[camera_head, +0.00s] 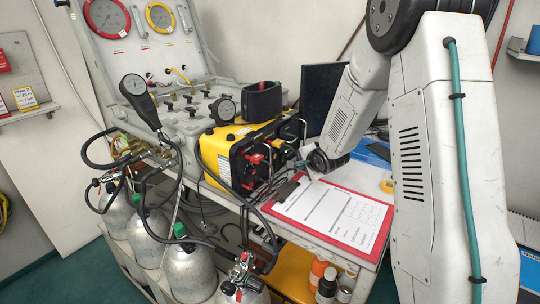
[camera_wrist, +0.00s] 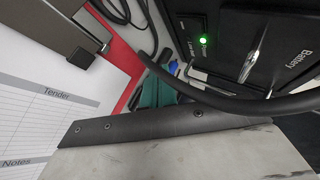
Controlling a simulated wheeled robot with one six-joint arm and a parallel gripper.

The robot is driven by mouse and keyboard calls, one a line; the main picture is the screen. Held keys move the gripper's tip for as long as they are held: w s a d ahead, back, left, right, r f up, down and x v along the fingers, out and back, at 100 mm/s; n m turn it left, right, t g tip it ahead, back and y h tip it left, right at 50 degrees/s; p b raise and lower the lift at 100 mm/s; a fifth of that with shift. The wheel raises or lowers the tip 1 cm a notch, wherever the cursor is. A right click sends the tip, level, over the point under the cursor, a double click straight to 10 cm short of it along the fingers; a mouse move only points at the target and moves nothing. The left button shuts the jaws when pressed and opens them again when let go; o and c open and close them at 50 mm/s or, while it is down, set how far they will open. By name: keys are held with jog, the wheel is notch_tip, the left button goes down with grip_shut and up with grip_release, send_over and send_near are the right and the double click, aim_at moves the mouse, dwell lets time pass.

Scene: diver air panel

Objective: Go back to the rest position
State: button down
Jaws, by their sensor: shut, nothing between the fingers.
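My arm reaches down from the upper right in the head view. Its end, with my gripper (camera_head: 318,161), is low beside the yellow-and-black box and just behind the clipboard. The fingers are small and mostly hidden there. In the wrist view a pale scuffed block with a dark edge, seemingly part of my gripper (camera_wrist: 140,125), fills the bottom. It appears shut, and I see nothing held.
The red clipboard (camera_head: 336,214) lies at the table's front. The yellow-and-black box (camera_head: 232,158) has hoses and plugs close to my wrist; its battery panel (camera_wrist: 270,40) shows a lit green light. A dark monitor (camera_head: 320,92) stands behind. Silver cylinders (camera_head: 192,272) stand below left.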

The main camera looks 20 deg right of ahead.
jog(key=shift+r, duration=0.1)
jog(key=s+a+r+n+g+h, duration=0.1)
jog(key=s+a+r+n+g, duration=0.2)
jog(key=s+r, duration=0.45)
jog(key=s+a+r+n+g, duration=0.1)
jog(key=s+a+r+n, duration=0.25)
jog(key=s+r, duration=0.45)
jog(key=s+a+r+n+g, duration=0.1)
jog(key=s+a+n, duration=0.1)
jog(key=s, duration=0.7)
jog(key=s+a+r+n+g+y, duration=0.1)
jog(key=s+a+n+g, duration=0.1)
jog(key=s, duration=0.7)
jog(key=s+a+r+n+g, duration=0.1)
jog(key=s+a+n, duration=0.3)
jog(key=s, duration=0.5)
jog(key=shift+s+r+n+g+y, duration=0.15)
jog(key=shift+r+n+g+y, duration=0.35)
jog(key=shift+n, duration=0.45)
jog(key=shift+f, duration=0.15)
